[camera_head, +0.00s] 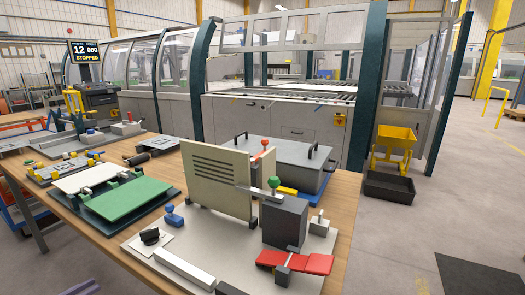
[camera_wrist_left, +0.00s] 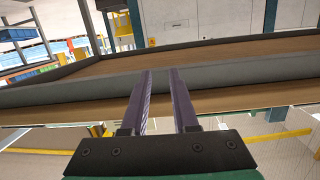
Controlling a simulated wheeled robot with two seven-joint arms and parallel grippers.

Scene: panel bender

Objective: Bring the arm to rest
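My left gripper (camera_wrist_left: 161,74) shows in the left wrist view, with its two dark fingers pointing away from the camera. The fingers stand apart with nothing between them, so it is open and empty. Beyond the fingertips is a wooden surface (camera_wrist_left: 200,55) with a grey raised edge. I cannot tell whether the fingertips touch it. My right gripper shows in neither view.
A wooden workbench (camera_head: 335,225) fills the front of the head view. It bears a green plate (camera_head: 130,198), an upright slotted beige panel (camera_head: 217,182), a grey lidded box (camera_head: 285,160) and a red-handled clamp (camera_head: 300,262). A black bin (camera_head: 390,187) stands on the floor at right.

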